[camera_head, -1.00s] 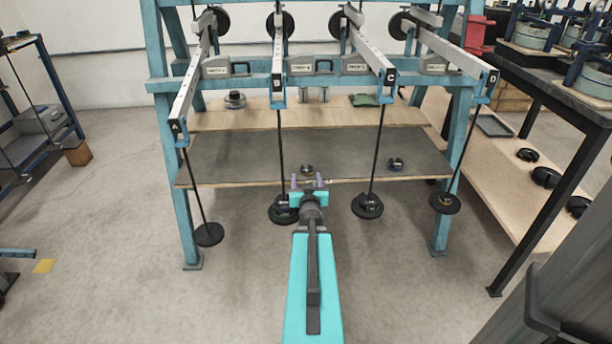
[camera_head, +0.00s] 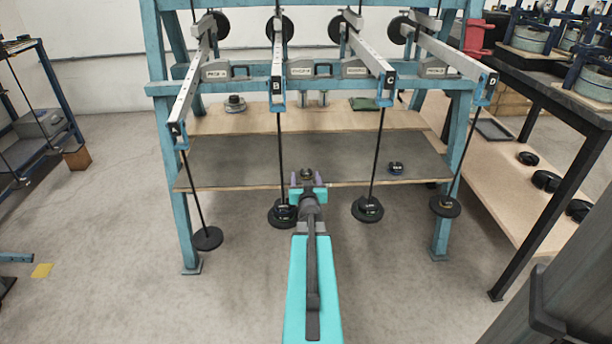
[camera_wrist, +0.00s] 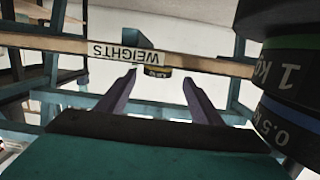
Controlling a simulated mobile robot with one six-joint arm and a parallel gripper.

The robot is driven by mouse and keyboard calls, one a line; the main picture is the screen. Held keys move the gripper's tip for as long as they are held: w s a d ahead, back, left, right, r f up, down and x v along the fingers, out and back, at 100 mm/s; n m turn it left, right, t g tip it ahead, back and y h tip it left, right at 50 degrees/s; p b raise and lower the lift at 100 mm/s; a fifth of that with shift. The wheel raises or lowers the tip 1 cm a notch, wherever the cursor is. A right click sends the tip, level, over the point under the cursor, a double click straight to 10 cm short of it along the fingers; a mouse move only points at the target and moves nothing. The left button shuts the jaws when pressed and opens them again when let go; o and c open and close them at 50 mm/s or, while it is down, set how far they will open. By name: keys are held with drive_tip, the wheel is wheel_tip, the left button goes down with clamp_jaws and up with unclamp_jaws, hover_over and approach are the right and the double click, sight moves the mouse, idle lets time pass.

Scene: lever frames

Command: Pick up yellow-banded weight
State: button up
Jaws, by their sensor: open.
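A small dark weight with a yellow band (camera_head: 307,173) sits near the front edge of the middle grey shelf. In the wrist view, which appears upside down, the yellow-banded weight (camera_wrist: 154,72) shows beyond the shelf edge, partly hidden by the board with the WEIGHTS label. My gripper (camera_head: 308,183) is open at the shelf's front edge, just in front of the weight in the head view. In the wrist view its two purple fingers (camera_wrist: 160,82) are spread with nothing between them, and the weight appears beyond their tips. I cannot tell the exact distance.
A blue-banded weight (camera_head: 396,168) sits to the right on the grey shelf (camera_head: 240,160). Weight stacks hang from the levers; one stack (camera_head: 282,213) is close left of my gripper. In the wrist view, a stack marked 1 kg and 0.5 kg (camera_wrist: 285,90) looms close at right.

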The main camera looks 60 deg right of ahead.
sight(307, 175)
drive_tip(key=shift+s+x, duration=0.15)
drive_tip(key=shift+x, duration=0.6)
drive_tip(key=shift+s+x, duration=0.15)
drive_tip(key=shift+x, duration=0.6)
drive_tip(key=shift+b+x, duration=0.4)
drive_tip(key=shift+x, duration=0.7)
drive_tip(key=shift+c, duration=0.4)
drive_tip(key=c, duration=1.1)
